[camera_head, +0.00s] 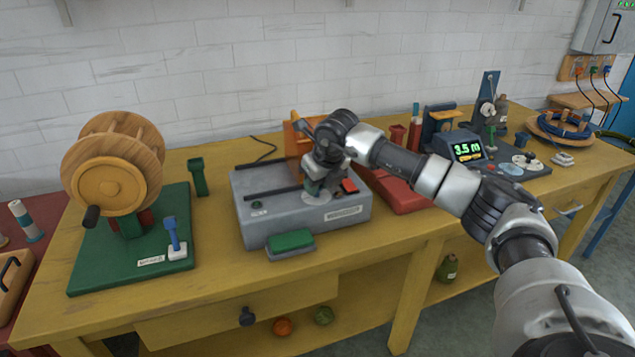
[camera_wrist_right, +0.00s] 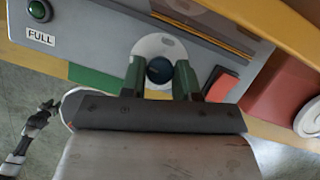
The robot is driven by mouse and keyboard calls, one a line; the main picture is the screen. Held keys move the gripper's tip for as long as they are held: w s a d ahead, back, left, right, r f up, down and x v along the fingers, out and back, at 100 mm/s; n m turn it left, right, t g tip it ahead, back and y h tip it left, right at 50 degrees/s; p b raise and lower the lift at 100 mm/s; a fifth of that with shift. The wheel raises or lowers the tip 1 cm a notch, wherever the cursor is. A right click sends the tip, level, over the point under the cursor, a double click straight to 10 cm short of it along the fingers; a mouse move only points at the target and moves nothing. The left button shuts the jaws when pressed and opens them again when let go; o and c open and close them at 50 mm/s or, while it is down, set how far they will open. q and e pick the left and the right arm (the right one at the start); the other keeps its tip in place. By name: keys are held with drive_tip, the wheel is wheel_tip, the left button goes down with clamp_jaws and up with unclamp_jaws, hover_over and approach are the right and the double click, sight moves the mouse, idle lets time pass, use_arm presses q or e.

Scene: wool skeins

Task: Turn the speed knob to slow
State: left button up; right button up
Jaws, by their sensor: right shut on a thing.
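The knob (camera_wrist_right: 159,70) is dark blue and round, on a pale disc (camera_wrist_right: 185,47) on top of a grey machine (camera_head: 262,229). In the head view the pale disc (camera_head: 318,207) shows partly under my right gripper (camera_head: 315,191), which hides the knob. In the right wrist view my right gripper's green fingers (camera_wrist_right: 159,78) stand on either side of the knob, shut on it. No pointer or speed marking is readable. What looks like my left gripper (camera_wrist_right: 47,108) shows small at the left of the wrist view; its jaws cannot be made out.
A red switch (camera_head: 349,186) sits beside the disc. A green lamp (camera_wrist_right: 39,10) and a "FULL" label (camera_wrist_right: 40,37) are on the machine. A green block (camera_head: 291,243) is at its front. A wooden wheel (camera_head: 112,175) stands left and a red tray (camera_head: 398,190) right.

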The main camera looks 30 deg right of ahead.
use_arm(q)
drive_tip(key=shift+s+a+f, duration=0.1)
drive_tip(key=shift+s+f, duration=0.1)
drive_tip(key=shift+s, duration=0.2)
use_arm(e)
drive_tip(key=shift+d+r+n+y, duration=0.1)
drive_tip(key=shift+n+y, duration=0.2)
drive_tip(key=shift+n, duration=0.4)
use_arm(q)
drive_tip(key=shift+w, duration=0.3)
drive_tip(key=shift+s, duration=0.15)
use_arm(e)
drive_tip(key=o, duration=0.7)
drive_tip(key=shift+c, duration=0.2)
use_arm(q)
drive_tip(key=shift+s, duration=0.25)
use_arm(e)
drive_tip(key=shift+o, duration=1.3)
use_arm(q)
drive_tip(key=shift+s+a+f, duration=0.2)
drive_tip(key=shift+s, duration=0.35)
use_arm(e)
drive_tip(key=v, duration=1)
drive_tip(key=shift+r, duration=0.35)
